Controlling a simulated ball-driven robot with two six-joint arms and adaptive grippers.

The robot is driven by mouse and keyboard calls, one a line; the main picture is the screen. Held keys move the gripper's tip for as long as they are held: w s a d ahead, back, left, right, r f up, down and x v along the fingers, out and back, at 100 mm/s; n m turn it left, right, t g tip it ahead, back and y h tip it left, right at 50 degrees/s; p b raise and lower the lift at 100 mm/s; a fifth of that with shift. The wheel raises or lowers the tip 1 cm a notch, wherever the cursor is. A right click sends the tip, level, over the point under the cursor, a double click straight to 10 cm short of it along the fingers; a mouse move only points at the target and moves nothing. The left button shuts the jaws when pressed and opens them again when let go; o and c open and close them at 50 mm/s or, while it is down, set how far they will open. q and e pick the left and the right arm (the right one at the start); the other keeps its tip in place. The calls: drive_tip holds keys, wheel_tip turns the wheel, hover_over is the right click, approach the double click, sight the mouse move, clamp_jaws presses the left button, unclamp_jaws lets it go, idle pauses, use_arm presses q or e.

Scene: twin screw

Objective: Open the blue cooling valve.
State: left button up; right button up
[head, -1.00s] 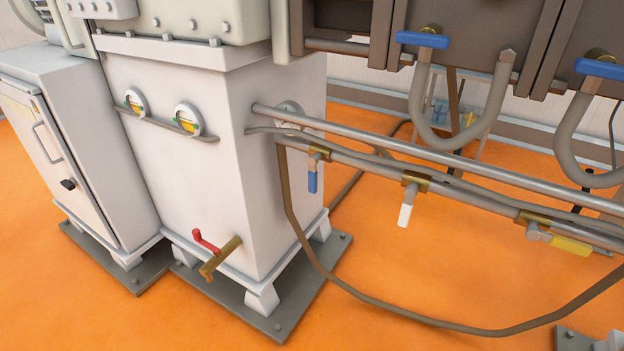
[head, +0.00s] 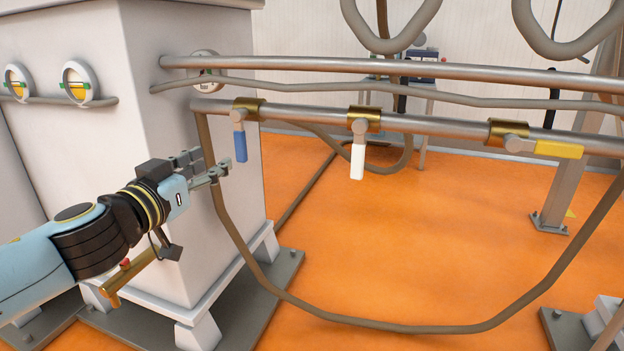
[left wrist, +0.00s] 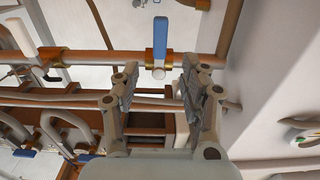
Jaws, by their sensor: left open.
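The blue cooling valve handle (head: 240,146) hangs straight down from its brass body (head: 248,104) on the lower grey pipe, crosswise to the pipe. My left gripper (head: 222,170) is open and empty, just left of and slightly below the blue handle, apart from it. In the left wrist view the blue handle (left wrist: 160,36) shows beyond the open fingers (left wrist: 158,85), with its round pivot between them and the handle. My right gripper is not in view.
A white-handled valve (head: 358,160) and a yellow-handled valve (head: 556,149) sit further right on the same pipe. A hanging hose (head: 236,242) loops below. The large white cabinet (head: 190,150) stands behind my left arm. Orange floor (head: 400,260) below is open.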

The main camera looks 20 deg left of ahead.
sight(238, 146)
use_arm(q)
drive_tip(key=w+p, duration=0.1)
drive_tip(key=w, duration=0.4)
drive_tip(key=w+p, duration=0.1)
drive_tip(key=w, duration=0.4)
drive_tip(key=shift+a+r, duration=0.1)
drive_tip(key=shift+a, duration=0.1)
drive_tip(key=shift+w, duration=0.4)
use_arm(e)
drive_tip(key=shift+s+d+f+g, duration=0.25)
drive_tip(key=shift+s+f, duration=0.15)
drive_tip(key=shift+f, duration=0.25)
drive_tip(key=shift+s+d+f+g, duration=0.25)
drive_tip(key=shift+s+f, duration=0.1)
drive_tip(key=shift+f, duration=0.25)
use_arm(q)
drive_tip(key=shift+c, duration=0.2)
clamp_jaws()
